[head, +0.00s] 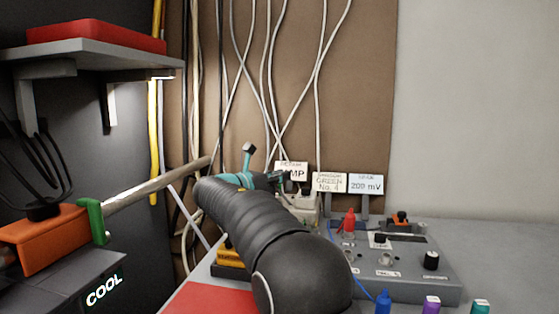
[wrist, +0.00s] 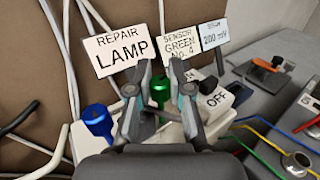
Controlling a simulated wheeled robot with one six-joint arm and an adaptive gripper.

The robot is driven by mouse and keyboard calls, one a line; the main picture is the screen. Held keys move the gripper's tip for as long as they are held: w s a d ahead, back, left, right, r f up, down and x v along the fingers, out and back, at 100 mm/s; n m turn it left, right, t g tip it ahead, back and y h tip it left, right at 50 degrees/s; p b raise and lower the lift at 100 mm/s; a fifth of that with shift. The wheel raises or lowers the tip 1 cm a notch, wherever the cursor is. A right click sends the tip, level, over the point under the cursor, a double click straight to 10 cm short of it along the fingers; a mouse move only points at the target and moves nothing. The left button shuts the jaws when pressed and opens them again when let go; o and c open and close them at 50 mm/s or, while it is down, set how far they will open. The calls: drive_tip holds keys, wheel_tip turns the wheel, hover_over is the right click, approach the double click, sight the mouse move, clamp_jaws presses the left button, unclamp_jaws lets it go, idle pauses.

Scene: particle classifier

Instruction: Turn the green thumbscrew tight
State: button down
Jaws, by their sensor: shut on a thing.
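The green thumbscrew (wrist: 159,90) stands between the two fingers of my gripper (wrist: 161,74) in the wrist view. My gripper is shut on it; the fingers are on its left and right sides. The screw's lower part and the body under it are partly hidden by my gripper. In the head view my gripper (head: 270,181) is at a pale unit (head: 306,208) behind my arm, and the green thumbscrew is hidden there. A blue thumbscrew (wrist: 98,120) stands to the left, apart from my fingers.
A switch marked OFF (wrist: 216,99) is close right of my fingers. Signs reading REPAIR LAMP (wrist: 120,50) and SENSOR GREEN No. 4 (wrist: 181,46) stand just behind. A grey panel (head: 400,280) with knobs and wires is at the right. Loose cables (head: 265,80) hang behind.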

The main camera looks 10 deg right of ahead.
drive_tip(key=shift+m+g+h, duration=0.6)
drive_tip(key=shift+m+g, duration=0.2)
drive_tip(key=shift+g, duration=0.2)
drive_tip(key=c, duration=1)
unclamp_jaws()
drive_tip(key=shift+d, duration=0.1)
drive_tip(key=shift+c, duration=0.2)
